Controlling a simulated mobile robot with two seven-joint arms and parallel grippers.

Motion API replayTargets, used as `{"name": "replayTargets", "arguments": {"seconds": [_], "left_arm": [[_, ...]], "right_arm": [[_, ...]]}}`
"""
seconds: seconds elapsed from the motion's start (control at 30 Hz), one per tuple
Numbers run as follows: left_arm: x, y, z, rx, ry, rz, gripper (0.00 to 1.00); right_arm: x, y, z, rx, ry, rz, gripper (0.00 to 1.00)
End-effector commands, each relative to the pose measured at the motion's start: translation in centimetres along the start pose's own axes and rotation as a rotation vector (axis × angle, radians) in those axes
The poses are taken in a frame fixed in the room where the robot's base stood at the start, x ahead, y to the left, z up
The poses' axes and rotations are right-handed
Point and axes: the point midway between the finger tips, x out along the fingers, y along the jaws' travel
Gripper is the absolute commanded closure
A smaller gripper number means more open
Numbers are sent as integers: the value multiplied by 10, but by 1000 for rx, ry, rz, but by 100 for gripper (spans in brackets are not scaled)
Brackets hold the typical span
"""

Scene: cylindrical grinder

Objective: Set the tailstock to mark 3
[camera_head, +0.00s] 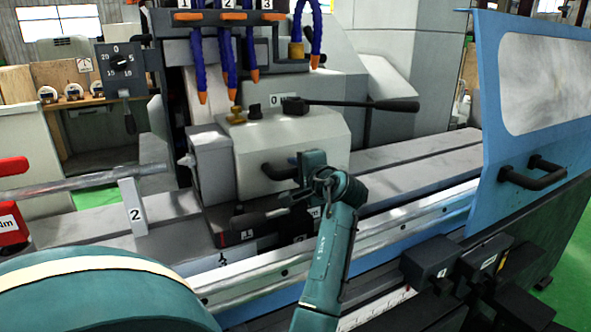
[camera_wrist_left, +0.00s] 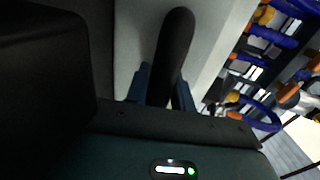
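The tailstock (camera_head: 285,137) is a light grey housing on the machine bed, with a black bar handle (camera_head: 278,170) on its front face. My left gripper (camera_head: 300,168) is at the right part of this handle. In the left wrist view, the dark handle (camera_wrist_left: 172,50) passes between the blue fingers of my left gripper (camera_wrist_left: 165,90), which sit close against both sides of it. My right gripper is not in view.
A black lever (camera_head: 355,104) with a tag 0 sits on top of the tailstock. A support tagged 2 (camera_head: 135,214) stands to the left under a grey bar. Blue coolant hoses (camera_head: 228,65) hang above. A blue guard door (camera_head: 530,110) stands at right. The bed (camera_head: 410,165) right of the tailstock is clear.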

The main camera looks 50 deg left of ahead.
Motion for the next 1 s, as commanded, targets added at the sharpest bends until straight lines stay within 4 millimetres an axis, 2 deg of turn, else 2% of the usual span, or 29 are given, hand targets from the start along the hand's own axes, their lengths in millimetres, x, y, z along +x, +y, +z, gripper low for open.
{"name": "replayTargets", "arguments": {"seconds": [0.03, 0.23, 0.47, 0.57, 0.67, 1.0], "left_arm": [[0, -2, 1, -2, -1, -3, 72], [0, -1, 0, -1, -2, 0, 57], [-1, 0, 0, 0, -2, 2, 57], [-7, 1, 0, 0, 0, 2, 57], [-21, 2, 0, 0, 0, 3, 57], [-96, 1, -1, -1, 1, 3, 57]], "right_arm": [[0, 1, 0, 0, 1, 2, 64], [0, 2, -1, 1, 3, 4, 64], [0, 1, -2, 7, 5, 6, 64], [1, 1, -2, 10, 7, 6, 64], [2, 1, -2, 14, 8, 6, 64], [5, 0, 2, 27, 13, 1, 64]]}}
